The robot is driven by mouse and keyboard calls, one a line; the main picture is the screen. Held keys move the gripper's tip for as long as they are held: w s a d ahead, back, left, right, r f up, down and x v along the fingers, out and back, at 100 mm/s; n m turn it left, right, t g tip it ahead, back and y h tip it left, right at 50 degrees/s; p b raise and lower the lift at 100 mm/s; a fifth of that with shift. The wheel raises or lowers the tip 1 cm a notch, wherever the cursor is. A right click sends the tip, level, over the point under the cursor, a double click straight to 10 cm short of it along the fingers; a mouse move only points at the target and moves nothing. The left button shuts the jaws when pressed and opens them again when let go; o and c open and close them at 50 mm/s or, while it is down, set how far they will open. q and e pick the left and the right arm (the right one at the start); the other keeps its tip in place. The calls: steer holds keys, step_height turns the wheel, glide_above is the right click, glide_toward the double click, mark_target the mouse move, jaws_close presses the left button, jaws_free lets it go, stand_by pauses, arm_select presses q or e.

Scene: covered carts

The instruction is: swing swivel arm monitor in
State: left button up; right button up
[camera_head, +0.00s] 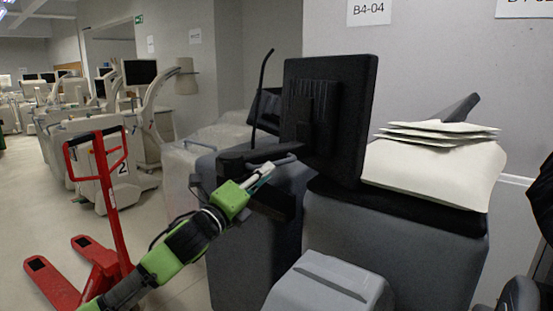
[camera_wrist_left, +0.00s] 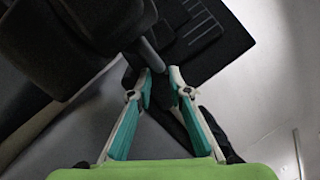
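The black monitor (camera_head: 345,120) stands upright, turned with its back partly toward me, on a dark swivel arm (camera_head: 245,157) at the left of a grey covered cart. A grey bar handle (camera_head: 284,161) sits low behind the monitor. My left gripper (camera_head: 267,170) is at this handle. In the left wrist view the fingers (camera_wrist_left: 161,72) are apart, with the end of a grey bar (camera_wrist_left: 149,55) at the gap between their tips. Firm contact cannot be made out. The monitor's screen face is hidden. My right gripper is not in view.
A grey cart (camera_head: 400,250) carries papers (camera_head: 440,132) on a pale cover (camera_head: 435,170). A grey box (camera_head: 330,285) stands in front. A red pallet jack (camera_head: 107,200) stands at the left. A wall is close behind; open floor lies at the left.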

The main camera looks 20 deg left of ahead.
mark_target(276, 164)
arm_select(q)
steer(key=p+x, duration=0.1)
steer(key=x, duration=0.5)
jaws_close()
